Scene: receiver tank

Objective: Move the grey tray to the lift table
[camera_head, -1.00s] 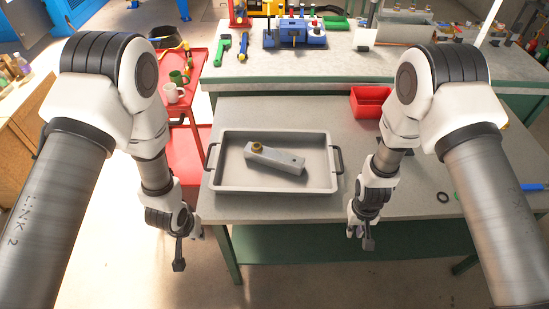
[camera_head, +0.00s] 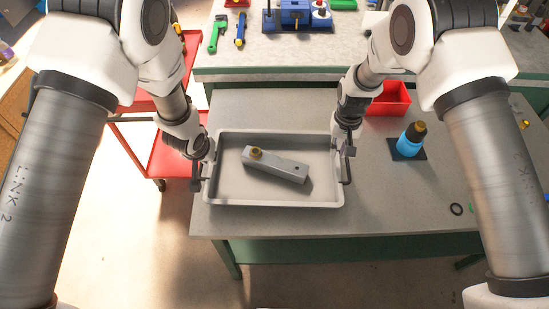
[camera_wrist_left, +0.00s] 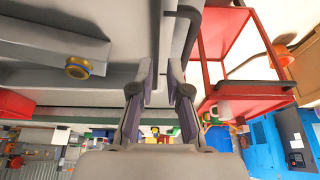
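The grey tray (camera_head: 225,197) lies flat on the near workbench, with a dark handle at each end. A grey metal bar (camera_head: 285,169) with a brass fitting (camera_head: 257,153) on it lies inside. My left gripper (camera_head: 200,177) is at the tray's left handle. In the left wrist view its fingers (camera_wrist_left: 160,75) stand apart, with the tray's edge and dark handle (camera_wrist_left: 190,35) close by. My right gripper (camera_head: 347,150) is at the tray's right handle; its finger gap is too small to judge. I cannot identify a lift table in view.
A red cart (camera_head: 170,158) stands left of the workbench (camera_head: 300,221). A red bin (camera_head: 391,100) and a blue bottle with a brass-coloured top (camera_head: 411,139) are right of the tray. A black ring (camera_head: 456,209) lies near the front edge. Tools lie on the back bench.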

